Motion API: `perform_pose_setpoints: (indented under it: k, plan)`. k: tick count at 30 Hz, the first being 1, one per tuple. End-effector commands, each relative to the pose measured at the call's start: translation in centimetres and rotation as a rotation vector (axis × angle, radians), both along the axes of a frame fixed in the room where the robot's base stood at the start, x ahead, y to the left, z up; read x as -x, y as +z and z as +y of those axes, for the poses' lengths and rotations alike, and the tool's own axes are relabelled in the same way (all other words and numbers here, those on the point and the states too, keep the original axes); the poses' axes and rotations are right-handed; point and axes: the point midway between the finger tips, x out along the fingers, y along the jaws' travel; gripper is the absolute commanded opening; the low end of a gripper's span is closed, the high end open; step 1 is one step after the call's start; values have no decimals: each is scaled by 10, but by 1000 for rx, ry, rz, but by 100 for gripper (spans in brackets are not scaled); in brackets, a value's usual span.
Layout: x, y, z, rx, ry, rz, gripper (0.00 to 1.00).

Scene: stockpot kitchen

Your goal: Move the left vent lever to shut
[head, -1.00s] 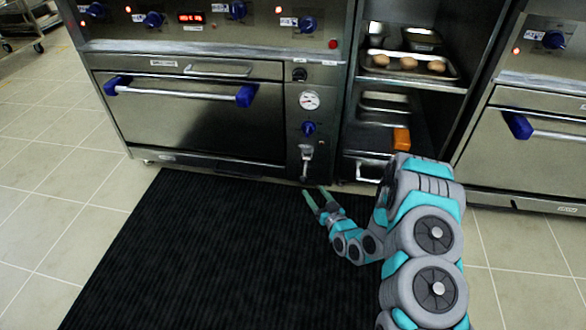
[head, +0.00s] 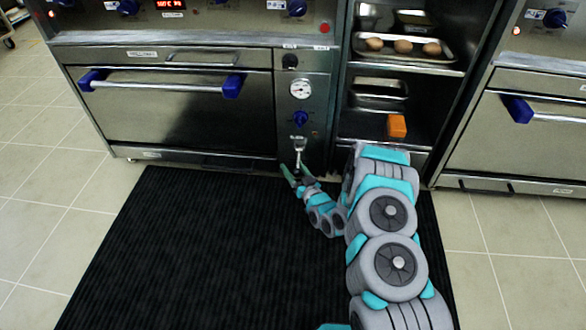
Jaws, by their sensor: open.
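The left vent lever (head: 299,146) is a small pale metal lever low on the narrow control panel right of the left oven door. It hangs below a blue knob (head: 301,118) and a round white gauge (head: 301,89). My gripper (head: 291,173) is open, with two green fingers pointing up toward the oven's base. It is just below the lever in the picture, and its fingertips overlap the lever's lower end or come close to it. I cannot tell whether they touch. Nothing is between the fingers that I can make out.
The left oven door (head: 165,108) has a bar handle with blue ends. An open rack on the right holds a tray of buns (head: 403,47) and an orange block (head: 396,126). A black mat (head: 180,250) covers the floor in front, and it is clear left of my arm.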

Motion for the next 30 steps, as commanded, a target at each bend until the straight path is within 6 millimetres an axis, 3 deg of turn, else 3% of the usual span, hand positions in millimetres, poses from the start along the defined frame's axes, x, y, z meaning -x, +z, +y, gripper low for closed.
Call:
perform_pose_setpoints:
  k: [11,27,30]
  plan:
    - [-3,0,2,0,0,0,66]
    - [-3,0,2,0,0,0,6]
    - [-3,0,2,0,1,0,0]
